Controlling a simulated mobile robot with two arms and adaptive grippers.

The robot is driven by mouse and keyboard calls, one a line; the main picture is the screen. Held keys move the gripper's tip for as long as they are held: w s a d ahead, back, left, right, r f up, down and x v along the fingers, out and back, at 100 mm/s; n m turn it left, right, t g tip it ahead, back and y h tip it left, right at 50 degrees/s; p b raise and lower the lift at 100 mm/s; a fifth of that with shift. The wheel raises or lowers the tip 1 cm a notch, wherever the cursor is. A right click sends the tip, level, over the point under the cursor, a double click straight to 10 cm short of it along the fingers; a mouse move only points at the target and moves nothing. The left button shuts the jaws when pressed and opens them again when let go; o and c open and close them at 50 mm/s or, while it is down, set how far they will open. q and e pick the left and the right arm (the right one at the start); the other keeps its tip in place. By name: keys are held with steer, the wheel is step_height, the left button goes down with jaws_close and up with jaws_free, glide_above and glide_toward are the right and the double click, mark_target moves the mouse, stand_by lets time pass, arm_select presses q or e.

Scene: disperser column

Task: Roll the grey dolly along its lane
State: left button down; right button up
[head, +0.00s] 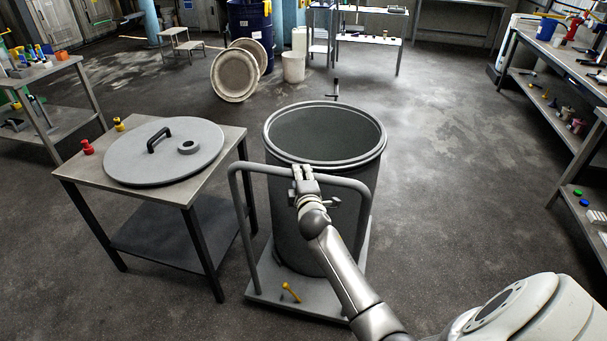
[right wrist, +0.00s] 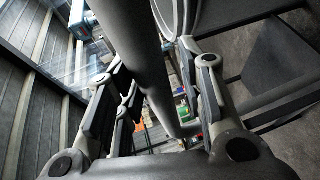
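The grey dolly (head: 262,288) stands on the dark floor in the middle of the head view, with a tubular push handle on its near side. A large open grey drum (head: 288,225) stands upright on its deck. My right gripper (head: 303,172) is at the top bar of the handle, in front of the drum. In the right wrist view its fingers (right wrist: 160,95) are spread, with the grey handle tube (right wrist: 146,70) running between them and gaps visible beside it. My left gripper is not in view. I cannot make out lane markings.
A table (head: 68,172) with a round grey lid (head: 165,155) stands close to the dolly's left. A yellow item (head: 291,292) is on the deck. A workbench (head: 556,80) lines the right side. Floor (head: 435,150) is clear right of the drum; a white bin (head: 293,68) stands behind.

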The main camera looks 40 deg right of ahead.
steer(key=shift+o, duration=0.5)
steer(key=shift+d+r, duration=0.15)
steer(key=shift+r, duration=0.05)
steer(key=v, duration=1.2)
steer(key=shift+f, duration=0.15)
